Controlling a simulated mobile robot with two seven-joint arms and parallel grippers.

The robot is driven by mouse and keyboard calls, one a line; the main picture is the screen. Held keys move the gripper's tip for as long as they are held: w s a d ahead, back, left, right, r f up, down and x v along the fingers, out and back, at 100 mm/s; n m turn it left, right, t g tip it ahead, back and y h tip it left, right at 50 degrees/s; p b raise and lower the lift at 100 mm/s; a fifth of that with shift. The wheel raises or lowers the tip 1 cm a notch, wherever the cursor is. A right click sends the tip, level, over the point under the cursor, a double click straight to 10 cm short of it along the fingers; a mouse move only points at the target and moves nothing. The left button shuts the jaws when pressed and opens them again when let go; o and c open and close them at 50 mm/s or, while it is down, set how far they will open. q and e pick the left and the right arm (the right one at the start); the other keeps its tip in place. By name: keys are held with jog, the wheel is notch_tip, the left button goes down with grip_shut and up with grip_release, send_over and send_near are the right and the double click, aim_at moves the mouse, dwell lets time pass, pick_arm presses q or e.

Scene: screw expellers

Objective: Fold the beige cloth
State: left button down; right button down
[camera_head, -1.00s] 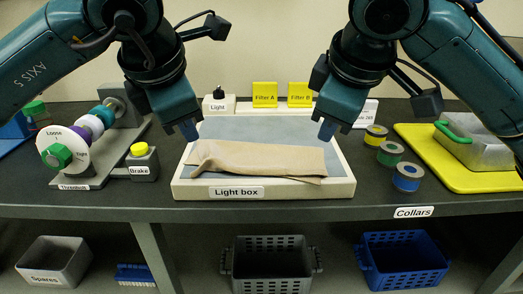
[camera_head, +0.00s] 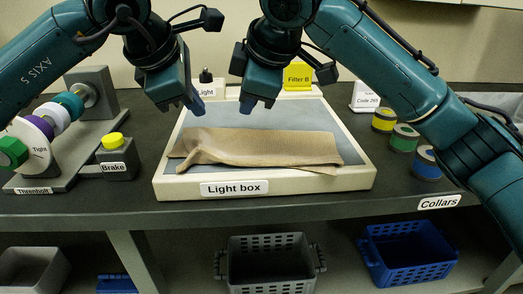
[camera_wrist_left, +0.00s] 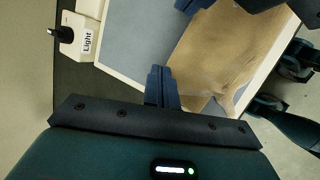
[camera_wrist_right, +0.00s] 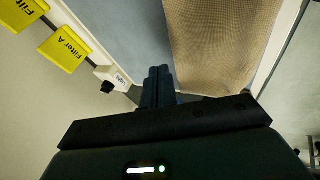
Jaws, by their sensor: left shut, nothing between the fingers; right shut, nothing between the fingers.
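The beige cloth (camera_head: 262,147) lies on the light box (camera_head: 330,183) as a long strip, folded over, with a crumpled left end. It also shows in the left wrist view (camera_wrist_left: 215,50) and the right wrist view (camera_wrist_right: 225,45). My left gripper (camera_head: 197,106) is shut and empty above the box's left side, behind the cloth's left end. My right gripper (camera_head: 246,106) is shut and empty above the back middle of the box, behind the cloth. Neither gripper appears to touch the cloth.
The brake block (camera_head: 116,160) and the Threnbolt rig (camera_head: 70,145) stand left of the box. Several collars (camera_head: 404,139) stand to the right. The yellow Filter B block (camera_head: 298,76) and light switch (camera_head: 206,86) are behind. Baskets (camera_head: 270,260) sit below on the shelf.

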aim_at(205, 134)
pick_arm(q)
jog(key=shift+d+f, duration=0.1)
jog(key=shift+f, duration=0.15)
pick_arm(e)
jog(key=shift+a+f, duration=0.15)
jog(key=shift+f, duration=0.1)
